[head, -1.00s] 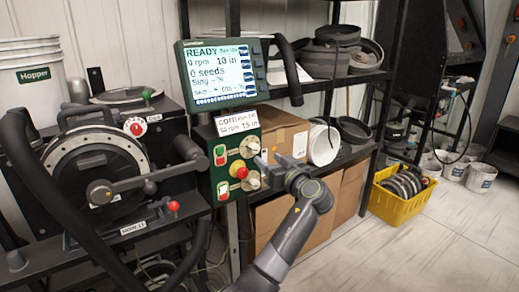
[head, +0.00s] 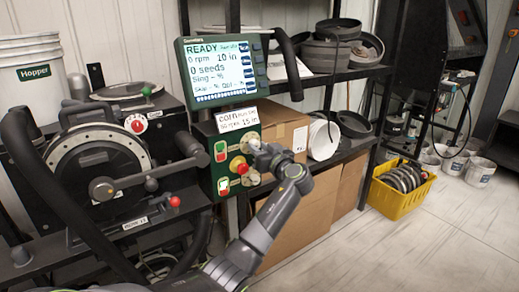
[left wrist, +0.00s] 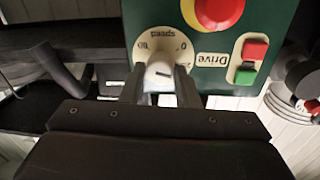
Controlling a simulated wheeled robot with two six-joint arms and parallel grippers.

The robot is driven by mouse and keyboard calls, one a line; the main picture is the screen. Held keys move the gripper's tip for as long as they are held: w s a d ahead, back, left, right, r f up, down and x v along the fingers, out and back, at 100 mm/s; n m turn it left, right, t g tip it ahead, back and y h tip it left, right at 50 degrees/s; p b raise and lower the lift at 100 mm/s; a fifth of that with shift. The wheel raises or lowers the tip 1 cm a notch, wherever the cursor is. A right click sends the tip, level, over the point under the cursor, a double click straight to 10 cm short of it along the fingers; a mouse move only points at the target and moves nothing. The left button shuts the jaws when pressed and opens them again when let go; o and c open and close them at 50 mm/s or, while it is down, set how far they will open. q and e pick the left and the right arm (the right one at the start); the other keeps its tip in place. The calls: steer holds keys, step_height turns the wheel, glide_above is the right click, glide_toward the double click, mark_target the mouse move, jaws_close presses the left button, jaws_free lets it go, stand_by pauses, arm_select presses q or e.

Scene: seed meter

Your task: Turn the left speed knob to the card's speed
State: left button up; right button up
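A green control box (head: 208,172) carries two pale knobs at its right side, one above the other, with a red button (head: 238,165) between them. My left gripper (head: 256,150) is at the upper knob. In the left wrist view, which is upside down, this pale knob (left wrist: 160,68) is marked "speed" and sits beside the "Drive" label. The fingers of the left gripper (left wrist: 160,82) stand on both sides of it; I cannot tell whether they press on it. A dark mark shows on the knob's face. The card (head: 237,119) reads "corn", with a blurred rpm line. My right gripper is not in view.
The screen (head: 222,72) shows READY, 0 rpm, 10 in and 0 seeds. The lower knob (head: 251,178) is close below the gripper. A seed meter (head: 92,168) stands left. Cardboard boxes (head: 320,205) and a yellow crate (head: 399,203) are right.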

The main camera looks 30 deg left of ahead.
arm_select(q)
steer(key=shift+c, duration=1.3)
steer(key=shift+m, duration=0.3)
